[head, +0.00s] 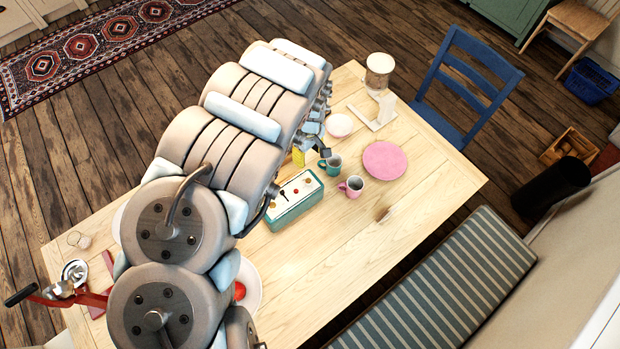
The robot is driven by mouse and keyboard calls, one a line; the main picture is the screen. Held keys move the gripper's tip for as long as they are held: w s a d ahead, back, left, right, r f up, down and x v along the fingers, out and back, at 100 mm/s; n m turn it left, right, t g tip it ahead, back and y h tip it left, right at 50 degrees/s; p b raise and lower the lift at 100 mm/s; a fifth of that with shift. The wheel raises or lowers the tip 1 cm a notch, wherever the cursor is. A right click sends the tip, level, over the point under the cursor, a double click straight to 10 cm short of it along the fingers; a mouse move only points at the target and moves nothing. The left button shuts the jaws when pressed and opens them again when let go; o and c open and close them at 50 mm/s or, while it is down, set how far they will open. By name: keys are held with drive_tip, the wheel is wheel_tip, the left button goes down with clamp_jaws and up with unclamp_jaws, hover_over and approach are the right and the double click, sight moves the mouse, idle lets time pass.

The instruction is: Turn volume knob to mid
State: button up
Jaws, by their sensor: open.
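A teal and cream radio-like box (293,204) sits on the wooden table, right of my arm. Its pale upper face carries small dark and orange marks or knobs; which one is the volume knob, and how it is set, is too small to tell. My gripper (321,148) is at the far end of my arm, beyond the box and above the far part of the table. It is open and apart from the box. My arm hides part of the gripper.
A teal mug (331,164) and a pink mug (352,187) stand close right of the box. A pink plate (385,160), a white bowl (339,125) and a glass-topped white appliance (379,72) are farther off. The table's right front (400,225) is clear.

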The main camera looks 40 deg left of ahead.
drive_tip(key=b, duration=0.2)
hover_over(308, 181)
wheel_tip(308, 181, down, 6)
drive_tip(key=shift+w+f+p, duration=0.15)
drive_tip(key=shift+f+p, duration=0.25)
drive_tip(key=shift+f, duration=5.25)
clamp_jaws()
